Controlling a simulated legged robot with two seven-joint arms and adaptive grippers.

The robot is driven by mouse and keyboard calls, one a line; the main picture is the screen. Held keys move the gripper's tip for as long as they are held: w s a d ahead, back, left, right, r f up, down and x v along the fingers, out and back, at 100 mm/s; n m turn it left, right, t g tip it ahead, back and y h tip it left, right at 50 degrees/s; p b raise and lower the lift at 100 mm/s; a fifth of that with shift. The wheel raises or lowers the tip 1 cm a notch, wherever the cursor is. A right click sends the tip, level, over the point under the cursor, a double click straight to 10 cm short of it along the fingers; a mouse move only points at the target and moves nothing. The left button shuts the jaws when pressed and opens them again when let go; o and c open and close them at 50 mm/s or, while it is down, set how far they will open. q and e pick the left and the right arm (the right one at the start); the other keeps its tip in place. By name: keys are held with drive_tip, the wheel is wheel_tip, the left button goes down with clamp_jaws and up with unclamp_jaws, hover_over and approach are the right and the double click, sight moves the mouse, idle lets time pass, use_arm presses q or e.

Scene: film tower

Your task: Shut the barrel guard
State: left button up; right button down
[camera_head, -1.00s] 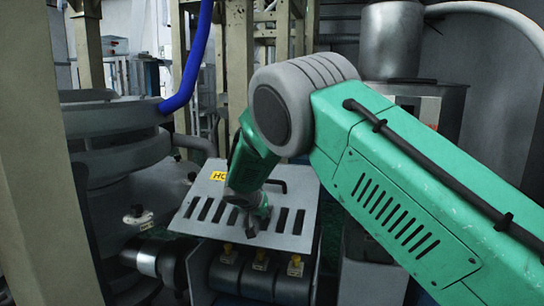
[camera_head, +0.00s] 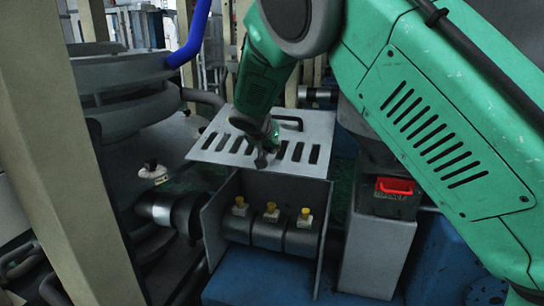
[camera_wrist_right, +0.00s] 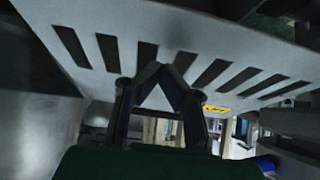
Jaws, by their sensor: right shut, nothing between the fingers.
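The barrel guard (camera_head: 210,155) is a grey slotted plate with a black handle (camera_head: 290,120) at its back right. It stands raised over an open-fronted housing, and the dark barrel (camera_head: 270,236) beneath is exposed. My right gripper (camera_head: 262,161) is shut and empty at the guard's front edge, over its slots. My left gripper is out of view.
Several yellow-topped fittings (camera_head: 271,212) stand on the barrel. A blue hose (camera_head: 192,38) hangs behind. Blue surfaces lie below.

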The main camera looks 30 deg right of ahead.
drive_tip(key=v, duration=0.3)
drive_tip(key=shift+s+a+r, duration=0.1)
drive_tip(key=shift+s+r, duration=0.15)
drive_tip(key=shift+s, duration=0.05)
drive_tip(key=s+a+f+n+g+y, duration=0.1)
drive_tip(key=s+a+f+n+y, duration=0.1)
drive_tip(key=s+f, duration=0.6)
drive_tip(key=s+a+f+n+g+y, duration=0.15)
drive_tip(key=s+f, duration=0.25)
drive_tip(key=f, duration=0.7)
drive_tip(key=s+a+f+n+g+y, duration=0.1)
drive_tip(key=s+a+f+n+y, duration=0.3)
drive_tip(key=f, duration=0.6)
drive_tip(key=s+a+f+n+g, duration=0.1)
drive_tip(key=s+f, duration=0.3)
drive_tip(key=s, duration=0.8)
drive_tip(key=s+a+f+n, duration=0.1)
drive_tip(key=s+f, duration=0.4)
drive_tip(key=s, duration=0.8)
drive_tip(key=shift+a+g+h+b, duration=0.3)
drive_tip(key=shift+g+h+b, duration=0.05)
drive_tip(key=shift+b, duration=0.1)
drive_tip(key=c, duration=1.5)
unclamp_jaws()
drive_tip(key=s+n, duration=0.1)
drive_tip(key=s, duration=0.2)
drive_tip(key=shift+s+a, duration=0.1)
drive_tip(key=shift+c, duration=0.2)
